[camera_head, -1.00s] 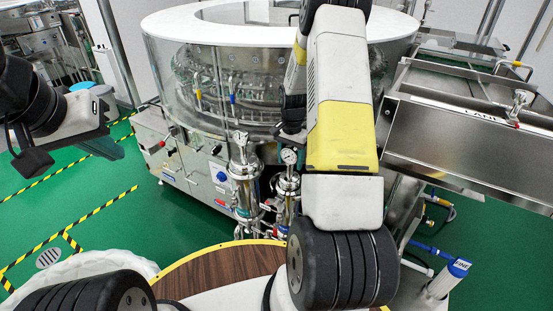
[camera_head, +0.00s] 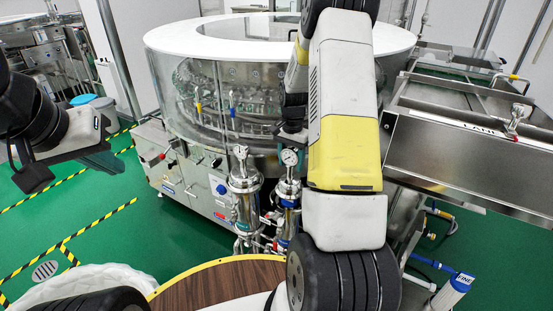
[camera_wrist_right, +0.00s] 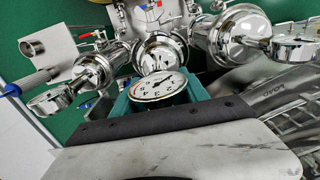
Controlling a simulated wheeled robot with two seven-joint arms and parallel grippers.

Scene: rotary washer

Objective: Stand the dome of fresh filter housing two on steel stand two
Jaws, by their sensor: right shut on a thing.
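Two shiny steel filter housings stand in front of the washer in the head view, a left one (camera_head: 244,185) and a right one (camera_head: 289,222). A dome (camera_head: 288,186) with a round gauge (camera_head: 290,157) is above the right one's blue band. I cannot read which housing is number two. My right gripper (camera_head: 291,137) is just above the gauge, partly hidden by my forearm; it is shut on the dome's top fitting. The right wrist view shows the gauge (camera_wrist_right: 158,87) between teal fingers. My left gripper (camera_head: 103,160) is far left, away from the housings; its opening is unclear. I cannot make out steel stand two.
The round washer (camera_head: 205,90) with clear walls stands behind. A steel conveyor (camera_head: 465,150) is at the right. A brown round table top (camera_head: 220,285) with a yellow edge is at the front. Green floor (camera_head: 110,220) is free at the left.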

